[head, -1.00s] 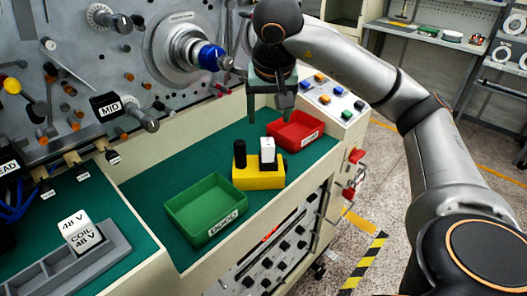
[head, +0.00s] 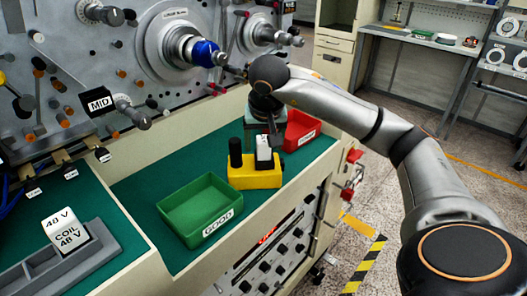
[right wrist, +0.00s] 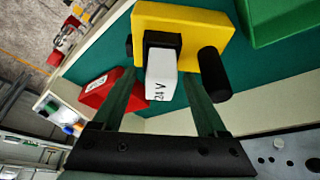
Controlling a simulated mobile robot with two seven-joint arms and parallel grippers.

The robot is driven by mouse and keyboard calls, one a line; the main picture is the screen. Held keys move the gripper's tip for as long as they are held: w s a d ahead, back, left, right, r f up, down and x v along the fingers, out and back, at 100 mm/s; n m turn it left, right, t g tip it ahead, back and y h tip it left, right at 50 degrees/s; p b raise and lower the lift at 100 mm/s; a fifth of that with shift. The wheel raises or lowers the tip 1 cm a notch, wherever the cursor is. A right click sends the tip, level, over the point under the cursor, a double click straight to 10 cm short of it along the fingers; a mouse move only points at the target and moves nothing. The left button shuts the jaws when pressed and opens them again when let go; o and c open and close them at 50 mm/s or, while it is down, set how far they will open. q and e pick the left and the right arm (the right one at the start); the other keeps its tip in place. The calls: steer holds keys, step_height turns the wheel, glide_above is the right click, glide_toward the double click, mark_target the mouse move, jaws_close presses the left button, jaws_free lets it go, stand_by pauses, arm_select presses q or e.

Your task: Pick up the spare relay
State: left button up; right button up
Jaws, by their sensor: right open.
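A white block-shaped relay (head: 263,150) stands upright in a yellow holder (head: 255,176) on the green bench, beside a black peg (head: 236,153). In the right wrist view the relay (right wrist: 161,77) reads "24 V", with a dark base at the yellow holder (right wrist: 180,22). My right gripper (head: 265,143) is open close behind and above it. In the wrist view the relay shows between the open fingers (right wrist: 160,82); contact cannot be told. My left gripper is out of view.
A green bin (head: 200,207) labelled "GOOD" stands in front and left of the holder. A red bin (head: 302,130) is right behind it. The machine panel with its spindles and blue spool (head: 205,53) rises behind.

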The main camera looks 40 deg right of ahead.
jaws_close()
stand_by(0.6)
